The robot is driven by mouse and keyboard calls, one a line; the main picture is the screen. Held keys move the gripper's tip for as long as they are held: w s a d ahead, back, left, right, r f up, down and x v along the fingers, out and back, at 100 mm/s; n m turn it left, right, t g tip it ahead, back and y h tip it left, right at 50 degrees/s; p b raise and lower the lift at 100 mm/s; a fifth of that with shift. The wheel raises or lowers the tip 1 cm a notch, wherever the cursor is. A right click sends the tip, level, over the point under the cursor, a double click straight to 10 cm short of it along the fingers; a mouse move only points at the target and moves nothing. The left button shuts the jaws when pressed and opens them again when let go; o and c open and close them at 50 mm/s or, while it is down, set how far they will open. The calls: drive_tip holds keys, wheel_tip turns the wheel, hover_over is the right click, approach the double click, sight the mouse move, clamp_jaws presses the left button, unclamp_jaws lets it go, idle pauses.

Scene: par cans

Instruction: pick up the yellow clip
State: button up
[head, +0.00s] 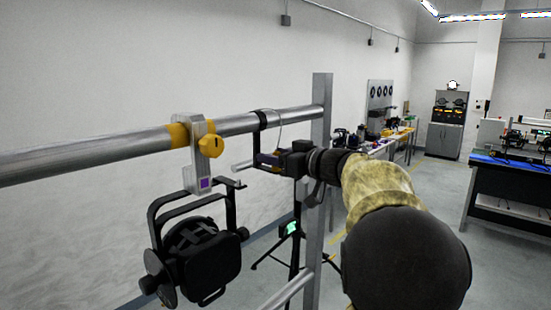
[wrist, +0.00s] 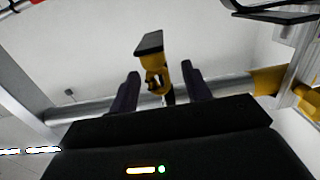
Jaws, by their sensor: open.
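The yellow clip (wrist: 161,78), with a flat black end piece, is at the horizontal metal pipe in the wrist view. It shows between the two dark fingers of my gripper (wrist: 160,70), which are open with a gap on each side of it. In the head view my gripper (head: 262,161) is just below the pipe, right of the hanging lamp. There the clip is mostly hidden by the fingers, and only a small yellowish bit shows. Whether the fingers touch the clip cannot be told.
The pipe (head: 100,152) runs to an upright metal post (head: 321,130) beside my gripper. A black par can (head: 200,262) hangs left of my gripper from a clamp with a yellow knob (head: 211,147). A blue-topped bench (head: 510,165) stands far right.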

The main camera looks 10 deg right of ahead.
sight(277, 151)
clamp_jaws()
drive_tip(key=shift+r, duration=0.1)
wheel_tip(277, 151, up, 18)
drive_tip(key=p, duration=0.2)
drive_tip(key=shift+p, duration=0.4)
idle(0.5)
